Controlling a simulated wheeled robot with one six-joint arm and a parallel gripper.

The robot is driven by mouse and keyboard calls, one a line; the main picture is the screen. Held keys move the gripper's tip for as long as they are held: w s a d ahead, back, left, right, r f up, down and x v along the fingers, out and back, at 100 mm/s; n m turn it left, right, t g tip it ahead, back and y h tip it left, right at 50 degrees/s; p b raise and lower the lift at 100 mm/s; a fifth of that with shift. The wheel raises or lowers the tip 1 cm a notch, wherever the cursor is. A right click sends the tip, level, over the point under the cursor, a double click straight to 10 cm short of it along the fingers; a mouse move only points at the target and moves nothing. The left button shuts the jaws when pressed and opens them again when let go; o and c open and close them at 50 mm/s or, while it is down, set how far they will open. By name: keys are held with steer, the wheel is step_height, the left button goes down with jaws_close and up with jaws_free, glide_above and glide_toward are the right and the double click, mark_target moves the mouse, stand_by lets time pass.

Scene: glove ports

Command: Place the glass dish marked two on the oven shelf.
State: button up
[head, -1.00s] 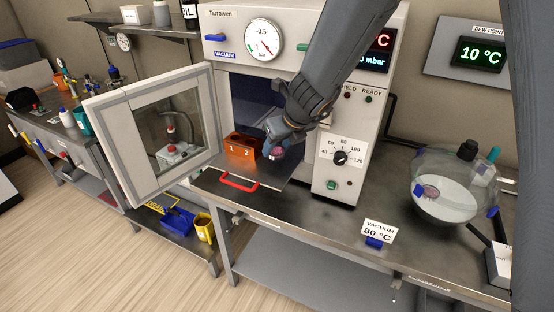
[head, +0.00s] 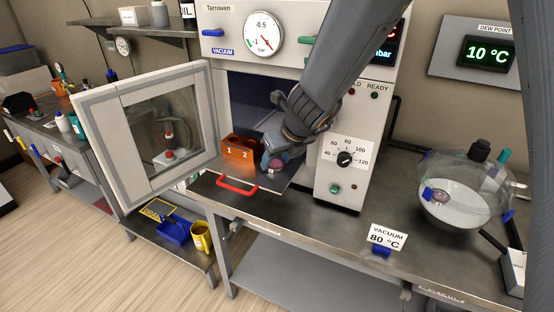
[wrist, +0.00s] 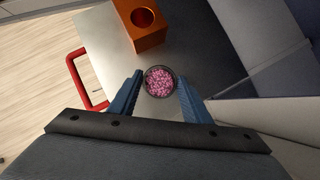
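A small round glass dish (wrist: 160,81) with pink granules sits between the two blue fingertips of my gripper (wrist: 161,82) in the wrist view. The fingers close in on opposite sides of its rim. In the head view the dish (head: 279,163) is low over the front right of the oven shelf (head: 268,181), right of the orange block. I cannot tell whether its base touches the shelf. No number shows on it. My gripper (head: 273,162) reaches down into the open oven from the upper right.
The orange block (head: 240,153) marked 1 and 2 stands on the shelf, close to the dish. The oven door (head: 112,140) is open to the left. A red handle (head: 237,187) edges the shelf. A desiccator (head: 462,190) on the bench at right holds another dish.

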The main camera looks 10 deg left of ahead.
steer(key=o, duration=0.3)
steer(key=shift+s+r+p, duration=0.1)
steer(key=shift+r+p, duration=0.2)
steer(key=shift+r, duration=0.05)
steer(key=p+v, duration=0.5)
steer(key=v, duration=0.6)
steer(key=shift+s+d+r+p, duration=0.15)
steer(key=shift+d+r+p, duration=0.05)
steer(key=shift+p, duration=0.1)
